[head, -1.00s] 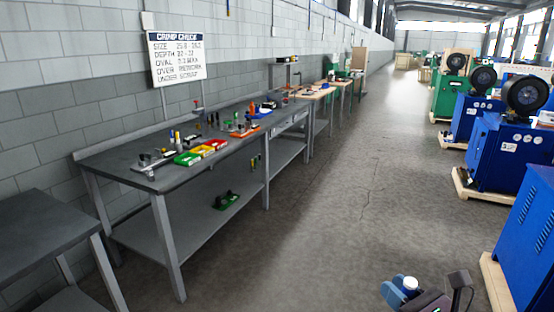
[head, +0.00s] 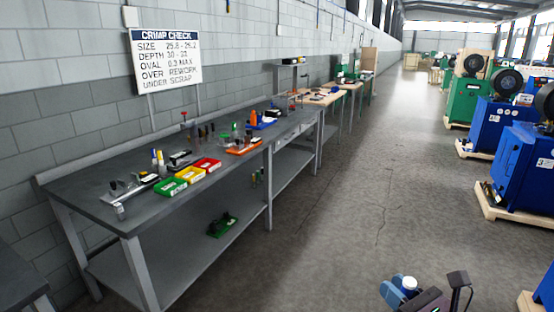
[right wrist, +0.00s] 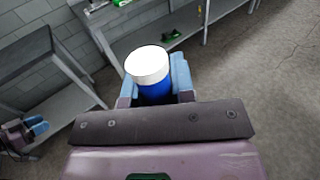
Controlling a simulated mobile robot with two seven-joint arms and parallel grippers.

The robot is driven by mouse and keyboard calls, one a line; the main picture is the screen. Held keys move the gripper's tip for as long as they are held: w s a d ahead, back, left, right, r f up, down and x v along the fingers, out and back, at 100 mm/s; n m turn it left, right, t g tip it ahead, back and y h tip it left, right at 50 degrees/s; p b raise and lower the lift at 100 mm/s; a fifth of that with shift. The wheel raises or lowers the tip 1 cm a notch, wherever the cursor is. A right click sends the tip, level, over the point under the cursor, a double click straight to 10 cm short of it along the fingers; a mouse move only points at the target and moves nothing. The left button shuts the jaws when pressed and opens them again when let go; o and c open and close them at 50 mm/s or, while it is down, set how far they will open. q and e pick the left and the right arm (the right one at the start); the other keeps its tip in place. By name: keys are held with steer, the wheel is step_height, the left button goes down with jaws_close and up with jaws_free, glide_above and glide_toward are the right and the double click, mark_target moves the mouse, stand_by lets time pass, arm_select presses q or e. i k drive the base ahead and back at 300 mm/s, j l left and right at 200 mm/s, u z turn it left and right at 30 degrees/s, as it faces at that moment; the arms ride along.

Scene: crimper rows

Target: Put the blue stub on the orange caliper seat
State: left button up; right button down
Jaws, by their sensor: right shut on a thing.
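My right gripper (head: 403,289) is at the bottom right of the head view, over the floor and away from the bench. It is shut on the blue stub (right wrist: 156,92), which has a white top and stands upright between the pale blue fingers in the right wrist view. An orange piece (head: 244,147) lies on the grey bench (head: 93,187), with small dark items on it; it looks like the caliper seat, but detail is too small to be sure. My left gripper (right wrist: 33,130) shows small at the left of the right wrist view; its opening is unclear.
Green, yellow and red trays (head: 188,175) sit near the bench's front edge. A blue item on an orange base (head: 262,122) stands farther back. A green piece (head: 222,224) is on the lower shelf. Blue machines (head: 523,165) line the right; the aisle between is clear.

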mark_target(246, 144)
steer(key=i, duration=1.15)
steer(key=i+u, duration=0.2)
steer(key=i, duration=0.3)
steer(key=i+l+u, duration=0.25)
steer(key=i, duration=0.25)
